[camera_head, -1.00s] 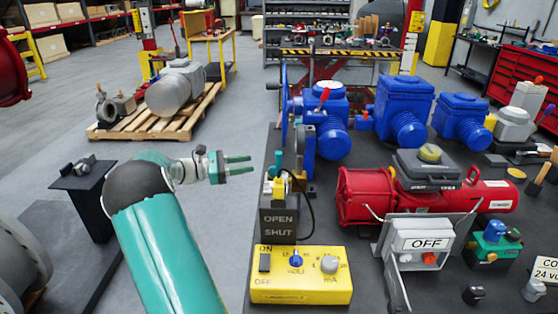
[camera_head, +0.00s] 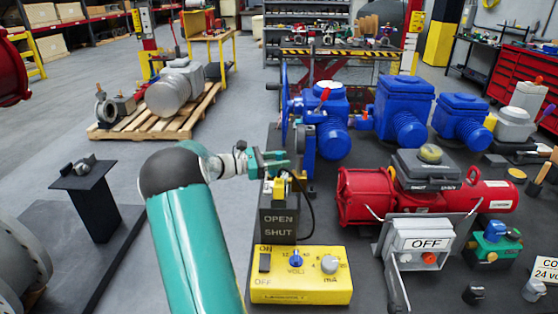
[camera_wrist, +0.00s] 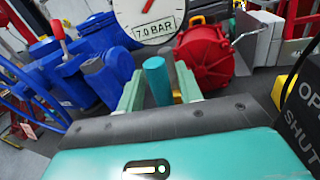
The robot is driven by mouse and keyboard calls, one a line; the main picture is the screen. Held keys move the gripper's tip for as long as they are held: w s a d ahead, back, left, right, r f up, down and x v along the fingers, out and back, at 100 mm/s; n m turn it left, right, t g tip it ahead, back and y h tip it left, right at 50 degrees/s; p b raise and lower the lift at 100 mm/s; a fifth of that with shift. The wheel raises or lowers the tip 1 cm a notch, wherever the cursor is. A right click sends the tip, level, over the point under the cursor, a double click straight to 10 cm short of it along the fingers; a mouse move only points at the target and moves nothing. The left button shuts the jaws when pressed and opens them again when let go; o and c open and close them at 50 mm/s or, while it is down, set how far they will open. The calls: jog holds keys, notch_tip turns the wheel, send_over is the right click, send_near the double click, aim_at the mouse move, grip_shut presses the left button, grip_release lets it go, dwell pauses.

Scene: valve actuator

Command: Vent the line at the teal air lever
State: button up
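The teal air lever (camera_wrist: 157,80) shows in the wrist view as an upright, round teal handle. My gripper (camera_wrist: 160,73) has its two pale green fingers apart, one on each side of the lever. A narrow gap seems to show on each side, and I cannot tell whether either finger touches it. In the head view my gripper (camera_head: 280,163) is above the black OPEN/SHUT box (camera_head: 278,222) and hides the lever. A round gauge (camera_wrist: 150,18) behind the lever reads 7.0 BAR, with a red needle.
Blue actuators (camera_head: 402,105) stand behind and to the right of my gripper. A red actuator (camera_head: 365,195) lies to the right. A yellow control box (camera_head: 300,290) is in front on the dark bench. Open floor lies to the left.

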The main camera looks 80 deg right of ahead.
grip_shut()
jog(key=shift+a, duration=0.15)
jog(key=s+a+f+m+g+y, duration=0.1)
jog(key=a+f+m+g+y, duration=0.2)
jog(key=m, duration=1.6)
jog(key=shift+s+a+f+m+g, duration=0.35)
jog(key=shift+a+f+g, duration=0.45)
jog(key=shift+a+f, duration=1.8)
jog(key=shift+d+f, duration=0.35)
